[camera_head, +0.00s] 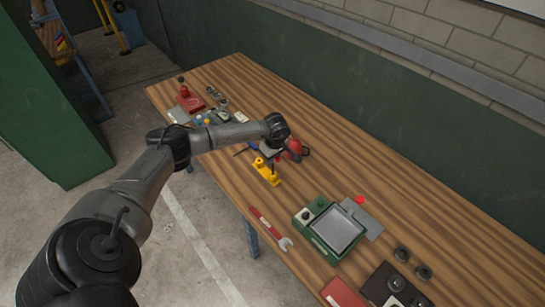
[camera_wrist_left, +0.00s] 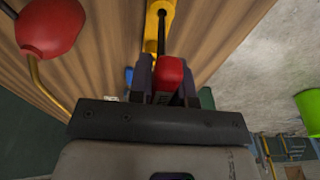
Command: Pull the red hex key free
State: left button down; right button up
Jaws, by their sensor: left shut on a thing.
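My left gripper (camera_wrist_left: 168,75) is shut on the red handle of the hex key (camera_wrist_left: 168,72) in the left wrist view. A dark shaft runs from the handle toward the yellow holder (camera_wrist_left: 158,22); whether its end sits in the holder I cannot tell. In the head view the left gripper (camera_head: 267,152) is low over the table beside the yellow holder (camera_head: 268,174), and the key is hidden or too small to make out. My right gripper is not in view.
A red rounded object with a brass spout (camera_wrist_left: 50,28) stands close to the gripper; it also shows in the head view (camera_head: 295,149). A red wrench (camera_head: 268,226) and a green device (camera_head: 323,224) lie nearer. Bare wooden table (camera_head: 360,160) is free to the right.

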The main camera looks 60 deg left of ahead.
pick_arm(q)
jog(key=shift+r, duration=0.15)
jog(key=shift+r+p, duration=1.05)
jog(key=shift+r, duration=0.4)
jog(key=shift+r+p, duration=0.55)
jog(key=shift+r, duration=0.35)
jog(key=shift+w, duration=0.1)
